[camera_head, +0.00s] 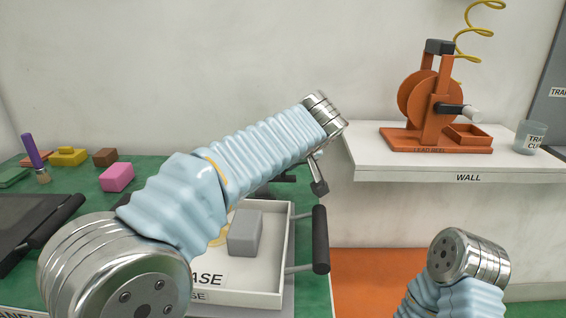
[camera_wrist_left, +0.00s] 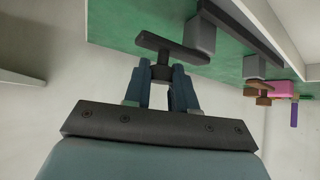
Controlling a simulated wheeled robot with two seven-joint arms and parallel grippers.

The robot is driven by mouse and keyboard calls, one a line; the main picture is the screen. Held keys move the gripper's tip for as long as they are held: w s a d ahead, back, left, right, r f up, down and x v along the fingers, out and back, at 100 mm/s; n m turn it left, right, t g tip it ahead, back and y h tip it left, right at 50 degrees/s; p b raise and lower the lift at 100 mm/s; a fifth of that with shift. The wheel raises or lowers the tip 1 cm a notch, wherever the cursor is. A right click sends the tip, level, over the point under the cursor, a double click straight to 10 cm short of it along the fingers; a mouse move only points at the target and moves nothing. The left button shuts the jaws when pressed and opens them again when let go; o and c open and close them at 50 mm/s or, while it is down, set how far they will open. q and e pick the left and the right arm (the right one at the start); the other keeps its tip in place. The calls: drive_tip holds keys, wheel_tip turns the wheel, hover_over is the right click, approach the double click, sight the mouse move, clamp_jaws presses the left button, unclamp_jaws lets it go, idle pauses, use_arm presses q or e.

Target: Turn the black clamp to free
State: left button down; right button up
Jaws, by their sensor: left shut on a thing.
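In the left wrist view, my left gripper (camera_wrist_left: 161,78) has its two blue-grey fingers closed around the dark stem of the black clamp (camera_wrist_left: 172,47). The clamp's bar lies crosswise just beyond the fingertips, above the green table edge, with a grey block (camera_wrist_left: 200,36) beside its right end. In the head view, my sleeved left arm hides most of the clamp and the gripper; a small dark piece (camera_head: 287,179) shows behind the arm. I cannot tell from this how far the clamp is turned. My right arm's wrist shows at the lower right, but its gripper is out of view.
A white tray (camera_head: 276,298) with a grey block (camera_head: 245,233) and a black side handle (camera_head: 320,240) lies under my left arm. Coloured blocks stand at the table's back left. An orange reel (camera_head: 431,105) and a cup (camera_head: 528,137) stand on the white wall shelf (camera_head: 450,165).

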use_arm(q)
drive_tip(key=shift+w+a+r, duration=0.1)
drive_tip(key=shift+r, duration=0.05)
drive_tip(key=c, duration=0.9)
unclamp_jaws()
drive_tip(key=shift+w, duration=0.1)
drive_tip(key=shift+s, duration=0.2)
drive_tip(key=p+v, duration=0.1)
drive_tip(key=v, duration=1.2)
drive_tip(key=shift+s+d+r, duration=0.1)
drive_tip(key=shift+s+d, duration=0.05)
drive_tip(key=shift+d, duration=0.05)
